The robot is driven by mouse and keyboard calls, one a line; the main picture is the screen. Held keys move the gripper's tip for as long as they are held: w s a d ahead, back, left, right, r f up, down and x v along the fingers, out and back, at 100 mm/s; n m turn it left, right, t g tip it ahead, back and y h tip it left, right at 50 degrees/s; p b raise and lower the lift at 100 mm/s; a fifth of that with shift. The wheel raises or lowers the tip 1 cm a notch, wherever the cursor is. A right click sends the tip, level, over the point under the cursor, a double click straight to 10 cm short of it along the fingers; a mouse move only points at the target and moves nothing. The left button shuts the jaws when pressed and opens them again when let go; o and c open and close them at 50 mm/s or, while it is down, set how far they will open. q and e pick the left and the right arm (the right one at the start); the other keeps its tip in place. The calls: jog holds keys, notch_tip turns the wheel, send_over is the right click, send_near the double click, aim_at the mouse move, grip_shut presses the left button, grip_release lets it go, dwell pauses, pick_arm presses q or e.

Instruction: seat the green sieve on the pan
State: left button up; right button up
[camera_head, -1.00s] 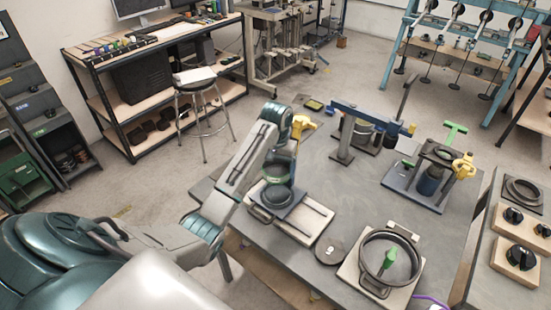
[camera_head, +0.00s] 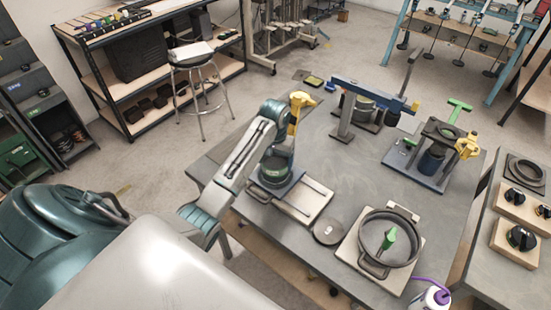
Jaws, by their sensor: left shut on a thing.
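The green sieve (camera_head: 268,180) shows as a dark round body with a green band at the left of the table. My left gripper (camera_head: 278,152) is shut on the sieve from above, its fingers largely hidden by my wrist. The sieve is low over its blue-grey stand, where the pan was visible before. The pan is now mostly hidden beneath it, and I cannot tell whether the two touch or how well they line up. My right gripper is not in view.
A pale board (camera_head: 306,204) lies beside the stand. A round dark disc (camera_head: 328,232) and a large ring pan with handles (camera_head: 388,262) stand to the right. A blue-beamed balance (camera_head: 352,88) and yellow-handled device (camera_head: 436,150) stand behind. The table middle is clear.

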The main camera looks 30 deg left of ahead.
pick_arm(q)
jog(key=shift+d+r, duration=0.1)
jog(key=shift+f, duration=0.3)
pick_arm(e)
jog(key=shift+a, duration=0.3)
pick_arm(q)
jog(key=o, duration=1)
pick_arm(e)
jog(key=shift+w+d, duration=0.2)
